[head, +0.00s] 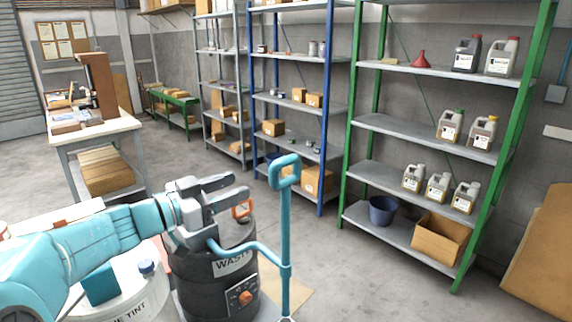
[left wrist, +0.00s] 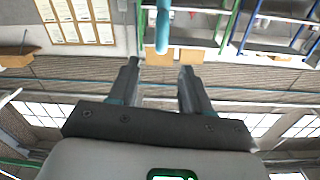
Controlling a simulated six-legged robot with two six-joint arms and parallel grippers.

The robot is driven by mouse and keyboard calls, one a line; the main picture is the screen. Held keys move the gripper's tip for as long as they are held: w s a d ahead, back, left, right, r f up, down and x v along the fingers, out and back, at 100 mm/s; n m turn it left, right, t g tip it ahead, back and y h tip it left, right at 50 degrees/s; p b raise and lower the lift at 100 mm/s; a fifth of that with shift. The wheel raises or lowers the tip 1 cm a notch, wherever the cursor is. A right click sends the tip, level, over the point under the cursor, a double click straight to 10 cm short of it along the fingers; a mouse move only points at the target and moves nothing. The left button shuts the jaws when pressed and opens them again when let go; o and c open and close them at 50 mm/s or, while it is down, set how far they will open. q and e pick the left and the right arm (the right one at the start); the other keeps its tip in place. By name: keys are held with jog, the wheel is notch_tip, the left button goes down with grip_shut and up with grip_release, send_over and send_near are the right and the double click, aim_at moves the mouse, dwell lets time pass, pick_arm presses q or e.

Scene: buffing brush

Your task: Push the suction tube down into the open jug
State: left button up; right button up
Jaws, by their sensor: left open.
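An upright teal tube (head: 285,220) with a loop handle on top stands right of centre in the head view; I take it for the suction tube. A curved teal pipe (head: 248,248) joins it from the left. Its lower end runs to the bottom edge, where little shows, and I cannot make out an open jug there. My left gripper (head: 240,188) is open and empty, left of the tube and apart from it, its fingers pointing toward it. In the left wrist view the tube (left wrist: 162,28) shows beyond the gap between the open fingers (left wrist: 157,68). My right gripper is out of view.
A black WASTE drum (head: 222,278) stands below my left gripper, with a white tint drum (head: 135,290) to its left. Green-posted shelves (head: 410,126) at right hold several capped jugs (head: 502,57), a bucket (head: 383,210) and a box. The floor between is clear.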

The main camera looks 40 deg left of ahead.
aim_at(275, 164)
pick_arm(q)
jog(key=shift+y, duration=0.3)
jog(key=w, duration=0.5)
jog(key=w+d+r+p, duration=0.1)
jog(key=w, duration=0.3)
jog(key=w+p, duration=0.1)
jog(key=w, duration=0.4)
jog(key=shift+w+d+r, duration=0.25)
jog(key=shift+w, duration=0.05)
jog(key=shift+s+r, duration=0.1)
jog(key=shift+a, duration=0.1)
